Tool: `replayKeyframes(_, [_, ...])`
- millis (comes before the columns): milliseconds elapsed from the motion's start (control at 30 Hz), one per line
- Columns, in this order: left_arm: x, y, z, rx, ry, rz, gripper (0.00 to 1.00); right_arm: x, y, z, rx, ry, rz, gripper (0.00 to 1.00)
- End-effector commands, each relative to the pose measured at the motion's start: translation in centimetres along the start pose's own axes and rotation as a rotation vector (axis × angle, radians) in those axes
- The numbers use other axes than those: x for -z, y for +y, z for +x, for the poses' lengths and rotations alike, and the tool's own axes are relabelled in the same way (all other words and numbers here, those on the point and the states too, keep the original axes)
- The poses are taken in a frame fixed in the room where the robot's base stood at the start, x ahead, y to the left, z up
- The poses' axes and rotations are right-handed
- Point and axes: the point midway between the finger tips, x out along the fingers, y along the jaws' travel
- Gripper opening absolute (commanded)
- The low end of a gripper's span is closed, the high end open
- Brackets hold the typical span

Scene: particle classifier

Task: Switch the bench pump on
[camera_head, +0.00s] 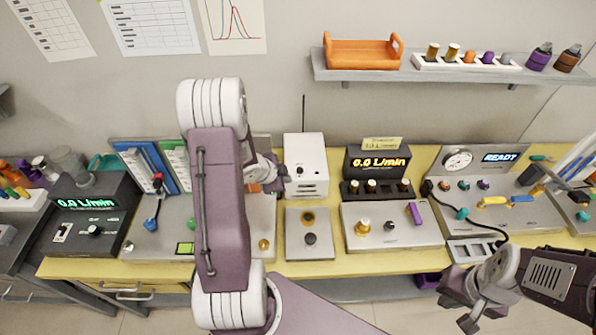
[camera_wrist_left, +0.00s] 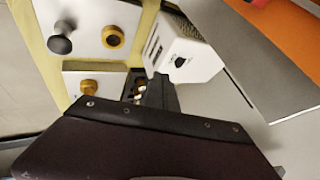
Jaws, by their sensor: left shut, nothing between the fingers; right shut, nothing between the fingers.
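No label marks the bench pump. My right gripper (camera_head: 466,305) is shut and empty, over the bench's front edge.
A panel with a yellow 0.0 L/min display (camera_head: 378,162) stands right of the white box, above a knobbed panel (camera_head: 391,240). A gauge panel (camera_head: 490,190) reading READY is further right. A shelf (camera_head: 430,74) holds an orange tray. My left arm hides part of the left-middle panel.

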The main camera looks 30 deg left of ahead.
Motion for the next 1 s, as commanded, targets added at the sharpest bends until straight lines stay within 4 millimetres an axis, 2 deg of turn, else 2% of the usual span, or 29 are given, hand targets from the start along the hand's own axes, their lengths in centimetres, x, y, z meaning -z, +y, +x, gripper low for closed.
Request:
replayKeyframes(133, [0.0, 0.0, 0.2, 0.000, 0.000, 0.001, 0.00, 0.0, 0.0, 0.1, 0.000, 0.000, 0.000, 0.00])
replayKeyframes(233, [0.0, 0.1, 1.3, -0.002, 0.001, 0.000, 0.00, 0.0, 0.0, 0.3, 0.000, 0.000, 0.000, 0.00])
replayKeyframes(667, [0.1, 0.1, 10.2, -0.003, 0.000, 0.001, 0.00, 0.0, 0.0, 0.3, 0.000, 0.000, 0.000, 0.00])
replayKeyframes(700, [0.3, -0.9, 10.1, 0.000, 0.001, 0.002, 0.00, 0.1, 0.0, -0.7, 0.000, 0.000, 0.000, 0.00])
replayKeyframes(800, [0.3, -2.3, 10.8, 0.001, 0.000, 0.002, 0.00, 0.2, 0.0, -1.7, 0.000, 0.001, 0.000, 0.00])
replayKeyframes(1000, [0.1, -3.5, 11.7, 0.001, 0.000, 0.000, 0.00, 0.3, 0.0, -2.3, 0.000, 0.000, 0.000, 0.00])
